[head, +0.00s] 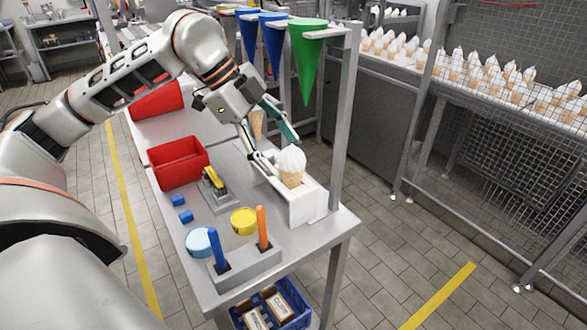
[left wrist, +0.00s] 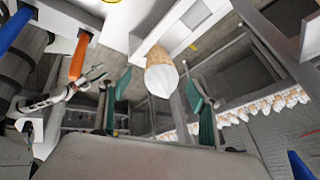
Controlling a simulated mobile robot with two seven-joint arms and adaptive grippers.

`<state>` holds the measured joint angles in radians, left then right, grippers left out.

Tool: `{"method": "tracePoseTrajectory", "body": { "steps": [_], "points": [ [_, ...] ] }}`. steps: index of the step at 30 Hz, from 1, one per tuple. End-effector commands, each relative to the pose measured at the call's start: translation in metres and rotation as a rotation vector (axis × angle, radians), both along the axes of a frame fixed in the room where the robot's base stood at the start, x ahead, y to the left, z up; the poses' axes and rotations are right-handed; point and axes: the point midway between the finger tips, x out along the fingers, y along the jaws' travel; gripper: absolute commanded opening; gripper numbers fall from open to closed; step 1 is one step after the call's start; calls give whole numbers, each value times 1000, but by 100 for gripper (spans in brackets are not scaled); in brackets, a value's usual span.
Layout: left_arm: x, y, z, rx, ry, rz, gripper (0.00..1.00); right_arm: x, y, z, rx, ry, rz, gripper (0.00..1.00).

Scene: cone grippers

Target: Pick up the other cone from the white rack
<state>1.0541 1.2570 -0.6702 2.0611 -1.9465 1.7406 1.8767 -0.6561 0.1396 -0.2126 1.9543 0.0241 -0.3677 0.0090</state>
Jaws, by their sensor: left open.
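The white rack (head: 305,207) stands at the right edge of the table. A cone with a white swirl (head: 292,163) stands upright at the rack, wafer down. My left gripper (head: 272,145) is open just behind and left of this cone. One teal finger is above it and the other lower left; neither visibly holds it. In the left wrist view, the cone's white top (left wrist: 161,80) lies between the open teal fingers, apart from both. A bare brown cone shape (head: 258,124) shows behind the gripper; its support is hidden.
A frame post (head: 340,120) rises close right of the rack, with green (head: 307,55) and blue cones hanging above. A stand with blue and orange sticks (head: 262,228) is in front. Red bins (head: 178,161) stand left. Several white-topped cones (head: 480,75) fill the back counter.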

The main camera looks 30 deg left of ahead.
Motion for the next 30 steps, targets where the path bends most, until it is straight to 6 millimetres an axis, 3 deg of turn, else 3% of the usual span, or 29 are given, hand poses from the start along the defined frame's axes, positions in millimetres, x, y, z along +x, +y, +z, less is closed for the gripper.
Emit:
{"method": "tracePoseTrajectory", "body": {
  "steps": [10,18,22,30],
  "points": [
    [13,-23,-35,-1,2,-1,62,7,0,8,2,-15,0,49],
    [15,-25,-40,-1,0,0,62,9,1,11,4,-23,0,49],
    [15,-24,-39,-1,0,0,30,9,1,11,3,-22,0,49],
    [16,-24,-39,-1,-3,0,29,7,0,8,1,-17,0,49]
  ]
}}
